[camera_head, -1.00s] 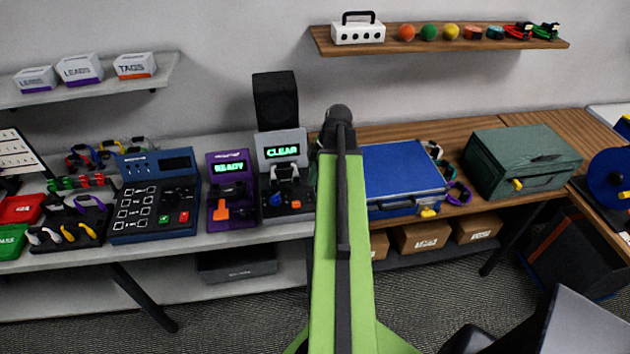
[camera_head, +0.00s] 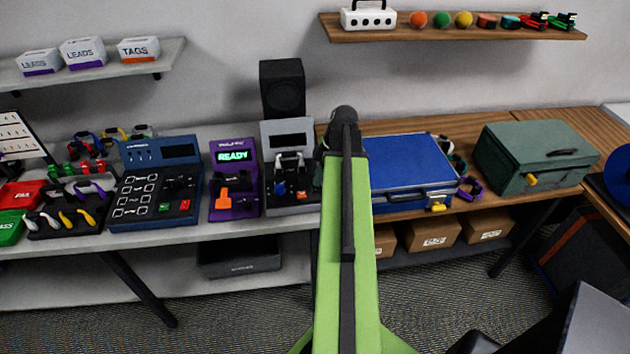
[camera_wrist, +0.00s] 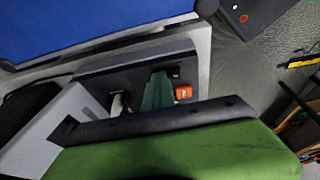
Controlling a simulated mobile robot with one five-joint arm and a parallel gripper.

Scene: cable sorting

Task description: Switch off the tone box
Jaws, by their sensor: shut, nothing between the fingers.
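The grey box (camera_head: 288,140), which I take as the tone box, stands on the bench between the purple box and the blue case. Its label is too small to read. Its screen (camera_head: 288,140) is dark. On its lower panel are silver and blue parts and an orange switch (camera_head: 302,195). In the wrist view the orange switch (camera_wrist: 183,92) sits right beside my gripper (camera_wrist: 158,92). My gripper is shut and empty over the box's dark panel; I cannot tell whether it touches. In the head view my arm mostly hides it.
A purple box (camera_head: 233,175) with a lit READY screen stands close on the left, then a blue console (camera_head: 155,215). A blue case (camera_head: 405,165) lies to the right, and a green toolbox (camera_head: 520,180) beyond it. A black speaker (camera_head: 283,90) stands behind.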

